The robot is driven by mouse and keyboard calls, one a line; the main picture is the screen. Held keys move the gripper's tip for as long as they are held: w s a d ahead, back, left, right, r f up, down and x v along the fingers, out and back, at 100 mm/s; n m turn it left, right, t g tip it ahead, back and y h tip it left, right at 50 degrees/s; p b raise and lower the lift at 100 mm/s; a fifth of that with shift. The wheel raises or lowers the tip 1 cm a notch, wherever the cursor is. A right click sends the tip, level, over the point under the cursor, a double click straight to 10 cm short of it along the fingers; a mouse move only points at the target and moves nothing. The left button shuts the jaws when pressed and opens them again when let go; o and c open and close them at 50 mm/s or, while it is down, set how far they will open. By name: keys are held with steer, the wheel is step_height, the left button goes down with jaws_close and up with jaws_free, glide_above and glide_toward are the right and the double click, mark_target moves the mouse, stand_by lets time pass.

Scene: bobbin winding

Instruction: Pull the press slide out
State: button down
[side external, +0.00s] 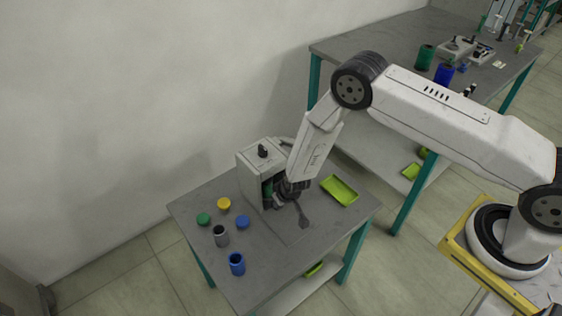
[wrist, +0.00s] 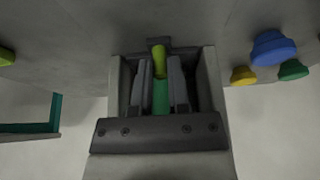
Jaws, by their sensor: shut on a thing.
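The press (side external: 258,172) is a pale grey box with a dark knob on top, standing at the back of the small table. A green part shows inside its open front. My gripper (side external: 292,190) is low at that opening, just above the table. In the wrist view, its dark fingers (wrist: 160,62) stand on both sides of a narrow yellow-green piece, with a green part (wrist: 161,98) between them. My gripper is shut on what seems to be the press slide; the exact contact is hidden. How far out the slide stands cannot be told.
Left of the press are green (side external: 203,218), yellow (side external: 224,203) and blue (side external: 242,221) caps, a grey cylinder (side external: 220,236) and a blue cup (side external: 237,264). A lime tray (side external: 339,190) lies to the right. A bigger bench (side external: 400,50) stands behind.

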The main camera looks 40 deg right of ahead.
steer(key=shift+s, duration=6.2)
